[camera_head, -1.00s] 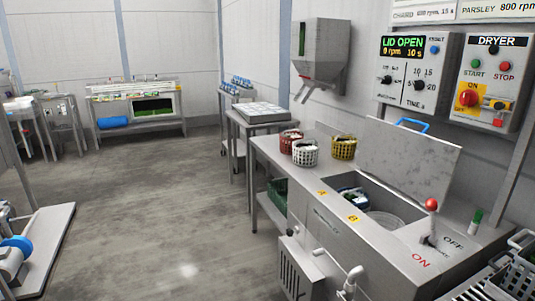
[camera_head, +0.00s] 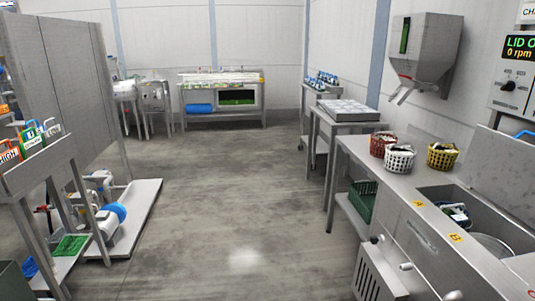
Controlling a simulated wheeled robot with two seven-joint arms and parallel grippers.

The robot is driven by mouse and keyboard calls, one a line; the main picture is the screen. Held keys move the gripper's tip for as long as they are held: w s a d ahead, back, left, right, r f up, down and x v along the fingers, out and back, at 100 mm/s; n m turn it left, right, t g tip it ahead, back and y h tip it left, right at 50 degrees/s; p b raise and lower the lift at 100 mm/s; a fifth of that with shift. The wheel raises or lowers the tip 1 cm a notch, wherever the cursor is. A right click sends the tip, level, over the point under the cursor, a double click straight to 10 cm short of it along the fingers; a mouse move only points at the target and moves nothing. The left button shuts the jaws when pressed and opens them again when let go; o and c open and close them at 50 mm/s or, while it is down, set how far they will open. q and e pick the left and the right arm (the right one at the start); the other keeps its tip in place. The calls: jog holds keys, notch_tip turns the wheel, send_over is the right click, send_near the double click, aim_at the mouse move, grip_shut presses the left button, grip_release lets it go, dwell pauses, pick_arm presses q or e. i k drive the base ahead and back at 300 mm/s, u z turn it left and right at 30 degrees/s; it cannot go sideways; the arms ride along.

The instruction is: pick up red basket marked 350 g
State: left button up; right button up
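A red basket (camera_head: 379,145) stands on the left part of the steel counter (camera_head: 407,186), with dark and pale contents at its top. A white basket (camera_head: 400,159) stands close in front of it, slightly to the right, and hides part of it. A yellow basket (camera_head: 442,157) stands to the right of both. No weight mark can be read on the red basket at this size. Neither of my grippers is in view.
The counter's open basin (camera_head: 459,196) lies right of the baskets. A green crate (camera_head: 361,201) sits on the shelf below. A side table with a pale tray (camera_head: 347,113) stands behind. The floor (camera_head: 225,210) in the middle is clear; a pump stand (camera_head: 140,212) is left.

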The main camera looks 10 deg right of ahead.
aim_at(377, 146)
jog(key=u, duration=0.15)
jog(key=i, duration=2.6)
jog(key=z, duration=0.9)
jog(key=i, duration=1.4)
jog(key=z, duration=1.8)
jog(key=i, duration=0.65)
jog(key=z, duration=0.45)
